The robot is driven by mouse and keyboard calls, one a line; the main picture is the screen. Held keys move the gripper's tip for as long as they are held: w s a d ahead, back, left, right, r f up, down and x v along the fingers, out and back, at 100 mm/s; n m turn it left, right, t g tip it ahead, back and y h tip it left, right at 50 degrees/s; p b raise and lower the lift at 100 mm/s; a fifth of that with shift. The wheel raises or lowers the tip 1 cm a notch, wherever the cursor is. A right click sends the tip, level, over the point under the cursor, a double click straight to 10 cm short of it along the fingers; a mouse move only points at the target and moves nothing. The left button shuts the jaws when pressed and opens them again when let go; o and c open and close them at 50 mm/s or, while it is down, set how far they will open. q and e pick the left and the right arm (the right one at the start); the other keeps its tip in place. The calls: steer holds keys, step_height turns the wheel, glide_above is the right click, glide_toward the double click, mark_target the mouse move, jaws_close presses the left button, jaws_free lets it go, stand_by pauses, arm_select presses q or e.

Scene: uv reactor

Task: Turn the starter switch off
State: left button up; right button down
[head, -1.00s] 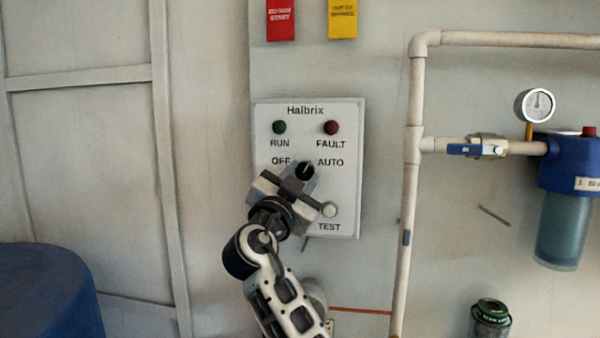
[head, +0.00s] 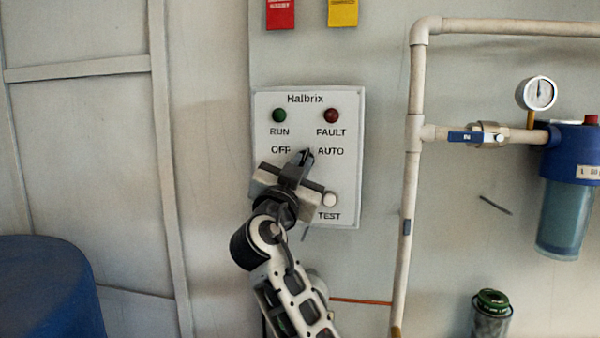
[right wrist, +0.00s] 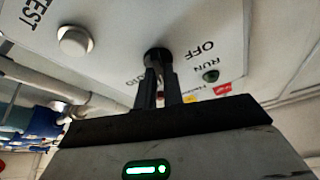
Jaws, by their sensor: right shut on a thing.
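The starter switch is a black round knob between the OFF and AUTO labels on the white Halbrix panel (head: 345,195). My right gripper (head: 301,160) reaches it from below and covers most of it in the head view. In the right wrist view the knob (right wrist: 157,54) sits between the dark fingertips of my right gripper (right wrist: 158,80), which are shut on it. The knob's pointer mark is hidden, so I cannot tell its setting. My left gripper is in neither view.
The panel also carries a green RUN lamp (head: 279,115), a red FAULT lamp (head: 331,115) and a white TEST button (head: 330,199) close to my right gripper. A pale pipe (head: 411,200) runs up the wall on the right. A blue drum (head: 45,290) stands lower left.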

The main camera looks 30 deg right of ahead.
steer(key=n, duration=0.2)
steer(key=n+t+y, duration=0.1)
steer(key=n, duration=0.1)
steer(key=shift+s+d+t, duration=0.1)
steer(key=shift+t, duration=0.2)
steer(key=n+t+y+p, duration=0.1)
steer(key=n+y, duration=0.1)
steer(key=n, duration=0.2)
steer(key=shift+r, duration=0.1)
steer(key=shift+n+t+y+p, duration=0.3)
steer(key=shift+n+t+y, duration=0.1)
steer(key=shift+n, duration=0.3)
steer(key=n+y+p, duration=0.1)
steer(key=n, duration=0.2)
steer(key=shift+n+t+y, duration=0.3)
steer(key=shift+n+y, duration=0.1)
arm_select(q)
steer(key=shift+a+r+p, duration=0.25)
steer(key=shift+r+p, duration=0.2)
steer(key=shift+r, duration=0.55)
arm_select(e)
steer(key=shift+n+y, duration=0.4)
steer(key=shift+n, duration=0.4)
steer(key=c, duration=1.5)
jaws_free()
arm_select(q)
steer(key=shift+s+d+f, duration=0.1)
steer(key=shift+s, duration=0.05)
